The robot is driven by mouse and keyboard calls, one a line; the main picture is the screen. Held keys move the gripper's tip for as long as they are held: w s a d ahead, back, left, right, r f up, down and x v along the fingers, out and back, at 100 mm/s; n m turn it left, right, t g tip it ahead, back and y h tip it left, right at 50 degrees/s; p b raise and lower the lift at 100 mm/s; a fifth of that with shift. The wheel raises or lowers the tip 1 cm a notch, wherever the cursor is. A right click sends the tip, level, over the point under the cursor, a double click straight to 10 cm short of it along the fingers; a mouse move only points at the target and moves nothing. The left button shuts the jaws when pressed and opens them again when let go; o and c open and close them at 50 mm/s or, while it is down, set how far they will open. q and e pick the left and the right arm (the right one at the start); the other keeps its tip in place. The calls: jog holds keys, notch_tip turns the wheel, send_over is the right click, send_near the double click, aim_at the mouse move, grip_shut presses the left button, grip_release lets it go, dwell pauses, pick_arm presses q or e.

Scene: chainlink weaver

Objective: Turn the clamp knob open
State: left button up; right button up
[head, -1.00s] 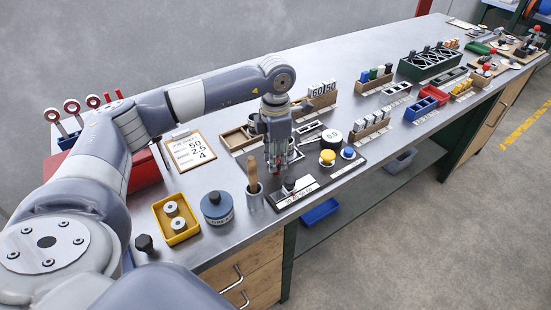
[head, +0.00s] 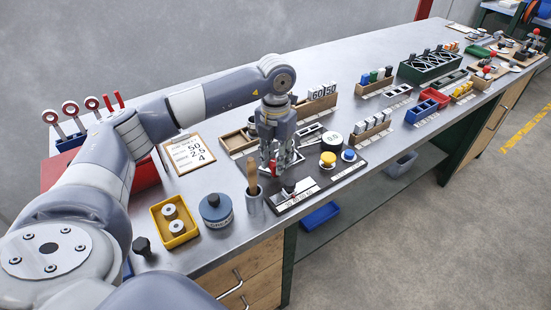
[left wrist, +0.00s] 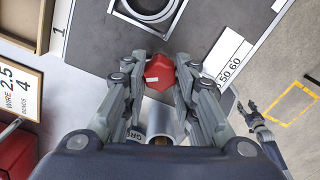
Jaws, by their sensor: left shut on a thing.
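The clamp knob is a red, faceted knob (left wrist: 160,72) between the fingers of my left gripper (left wrist: 161,80) in the left wrist view. The fingers are shut on its sides. In the head view, my left gripper (head: 272,171) points down over the dark board (head: 328,174) at the bench's near edge. Only a little red shows between its fingers there, and the knob is mostly hidden. A small dark forked thing (left wrist: 250,114) over the floor in the left wrist view may be my right gripper; its jaws are too small to judge.
A cup with a wooden handle (head: 254,203) stands close left of the board, beside a blue-grey tin (head: 216,210) and a yellow tray (head: 174,221). A yellow knob (head: 328,159) and blue knob (head: 348,155) stand to the right. A clipboard (head: 190,153) lies behind.

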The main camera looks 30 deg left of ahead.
pick_arm(q)
jog(key=shift+w+r, duration=0.1)
jog(key=shift+r, duration=0.05)
dwell(0.3)
jog(key=o, duration=1.1)
notch_tip(320, 180, up, 12)
jog(key=shift+f, duration=0.1)
